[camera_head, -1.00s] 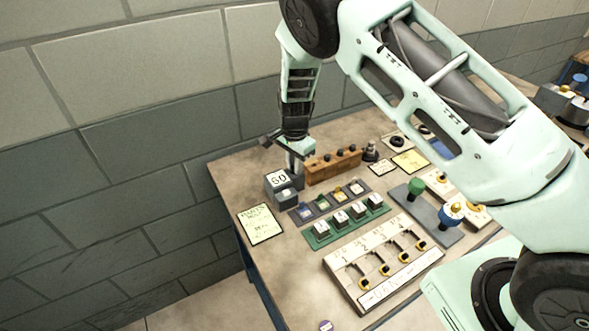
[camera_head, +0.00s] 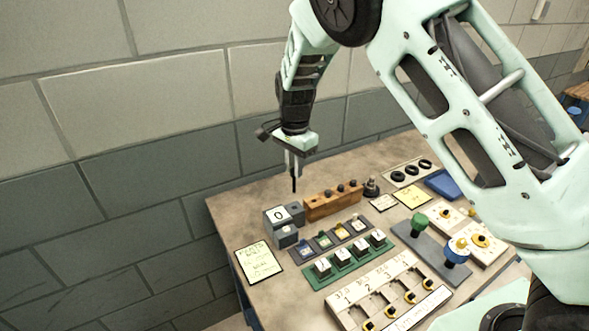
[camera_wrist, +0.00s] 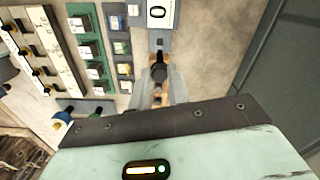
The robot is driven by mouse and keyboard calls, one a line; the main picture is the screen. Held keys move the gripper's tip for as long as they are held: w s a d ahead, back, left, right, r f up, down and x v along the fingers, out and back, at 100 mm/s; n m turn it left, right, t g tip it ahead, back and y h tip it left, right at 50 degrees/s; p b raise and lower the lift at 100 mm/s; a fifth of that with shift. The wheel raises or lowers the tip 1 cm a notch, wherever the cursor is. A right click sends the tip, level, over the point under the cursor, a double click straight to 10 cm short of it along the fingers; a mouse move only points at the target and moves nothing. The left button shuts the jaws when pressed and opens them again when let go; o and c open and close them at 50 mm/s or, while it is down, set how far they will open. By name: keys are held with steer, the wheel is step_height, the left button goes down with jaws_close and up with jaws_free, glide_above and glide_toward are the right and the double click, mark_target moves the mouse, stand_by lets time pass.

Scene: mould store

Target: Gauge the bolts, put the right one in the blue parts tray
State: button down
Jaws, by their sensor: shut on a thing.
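My gripper (camera_head: 293,172) is shut on a dark bolt (camera_head: 294,185) and holds it in the air above the back of the bench. In the wrist view the bolt's dark round head (camera_wrist: 158,73) shows between the fingers. The grey gauge (camera_head: 285,236) stands below and in front of the gripper, apart from the bolt; its display (camera_head: 279,215) reads 0. A wooden rack (camera_head: 320,209) with several dark bolts standing in it is just right of the gauge. The blue parts tray (camera_head: 442,184) lies at the back right, partly behind my arm.
A note card (camera_head: 259,262) lies left of the gauge. In front are a strip of coloured tiles (camera_head: 333,240), a green strip of grey blocks (camera_head: 350,257) and a numbered board (camera_head: 372,299). A plate with green and blue knobs (camera_head: 428,242) stands right. The wall is close behind.

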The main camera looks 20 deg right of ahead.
steer(key=shift+r+p, duration=2.15)
steer(key=shift+r, duration=0.7)
steer(key=shift+f, duration=0.1)
